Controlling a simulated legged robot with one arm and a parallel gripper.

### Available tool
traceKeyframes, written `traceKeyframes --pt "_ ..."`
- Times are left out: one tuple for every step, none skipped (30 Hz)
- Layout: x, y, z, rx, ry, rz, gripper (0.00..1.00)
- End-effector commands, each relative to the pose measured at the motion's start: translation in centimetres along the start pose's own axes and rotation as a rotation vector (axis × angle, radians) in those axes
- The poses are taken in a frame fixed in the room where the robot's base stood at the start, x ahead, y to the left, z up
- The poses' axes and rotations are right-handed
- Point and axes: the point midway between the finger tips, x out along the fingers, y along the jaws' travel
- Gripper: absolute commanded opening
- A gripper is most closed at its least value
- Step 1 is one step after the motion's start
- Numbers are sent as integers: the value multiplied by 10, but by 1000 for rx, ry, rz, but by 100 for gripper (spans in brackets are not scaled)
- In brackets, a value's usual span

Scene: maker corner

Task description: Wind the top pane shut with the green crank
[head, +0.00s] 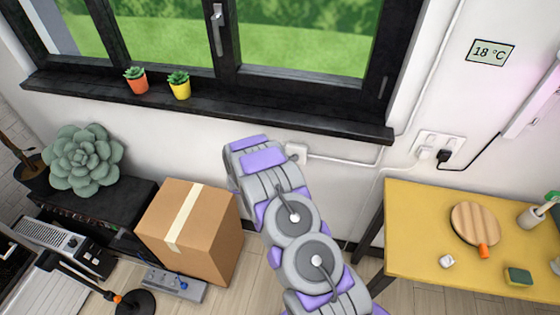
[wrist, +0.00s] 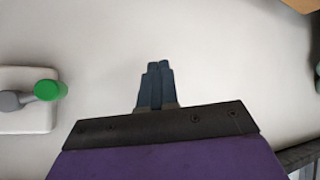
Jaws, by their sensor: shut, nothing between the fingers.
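The green crank knob (wrist: 48,90) shows at the left of the wrist view, on a grey crank arm (wrist: 12,101) over a white wall plate (wrist: 30,118). My gripper (wrist: 158,66) is shut and empty, with its dark fingers together in front of the pale wall. It is to the right of the knob in that view and apart from it. In the head view my arm hides the fingers and the green crank. The dark-framed window (head: 229,50) is only partly in view. Its upper part is cut off, so I cannot tell how the top pane stands.
An orange pot (head: 137,84) and a yellow pot (head: 180,90) stand on the dark sill (head: 250,115). A cardboard box (head: 190,228) stands below, left of my arm. A yellow table (head: 420,225) stands at the right. A white cable conduit (head: 345,162) runs along the wall.

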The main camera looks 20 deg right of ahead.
Motion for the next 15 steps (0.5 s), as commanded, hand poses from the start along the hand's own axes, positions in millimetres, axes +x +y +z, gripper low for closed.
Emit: traceKeyframes --pt "-1 7 -17 60 -20 -35 0" --pt "-2 10 -22 95 -43 -58 0" --pt "-6 14 -30 137 -74 -85 0" --pt "-9 18 -37 167 -97 -102 0" --pt "-13 23 -41 198 -125 -117 0" --pt "-19 31 -46 235 -162 -132 0" --pt "-23 37 -52 262 -187 -140 0" --pt "-29 45 -56 289 -215 -146 0" --pt "-37 56 -61 323 -253 -149 0" --pt "-42 65 -64 348 -281 -147 0" --pt "-49 75 -66 371 -310 -141 0" --pt "-58 88 -69 400 -348 -131 0" --pt "-65 97 -70 418 -374 -121 0" --pt "-71 106 -70 438 -399 -109 0" --pt "-79 117 -69 459 -432 -92 0"
